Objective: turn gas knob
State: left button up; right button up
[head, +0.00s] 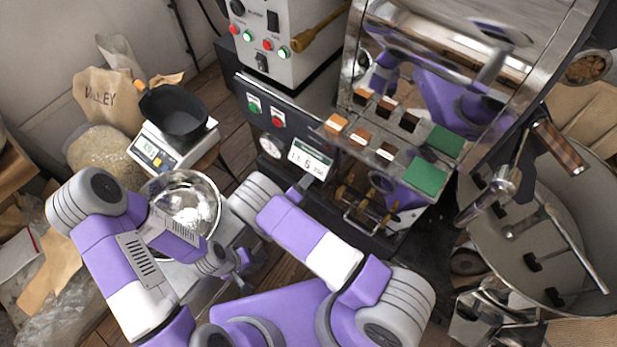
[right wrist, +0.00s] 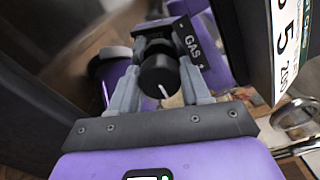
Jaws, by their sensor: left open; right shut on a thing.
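The gas knob (right wrist: 158,76) is a round black knob with a white line, in the right wrist view. A dark plate lettered GAS (right wrist: 192,46) sits beside it. My right gripper (right wrist: 160,88) has its grey fingers on either side of the knob and is shut on it. The white line points down and slightly right in that view. In the head view the knob cannot be made out, and my right arm covers much of that area near the roaster's front. My left gripper (head: 240,265) is open and empty, low in the head view, in front of the steel bowl.
A white card (head: 307,160) with numbers stands close to my right gripper. The roaster's panel (head: 262,118) has green and red buttons. A shiny bowl (head: 205,190), a scale (head: 150,150) with a black pan (head: 178,112), and a cooling drum (head: 560,215) stand around.

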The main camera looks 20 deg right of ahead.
jog(key=n, duration=0.4)
jog(key=shift+s+n+b, duration=0.1)
jog(key=shift+n+b, duration=0.2)
jog(key=shift+n, duration=2.2)
jog(key=shift+d, duration=0.1)
jog(key=o, duration=1.1)
jog(key=shift+c, duration=0.2)
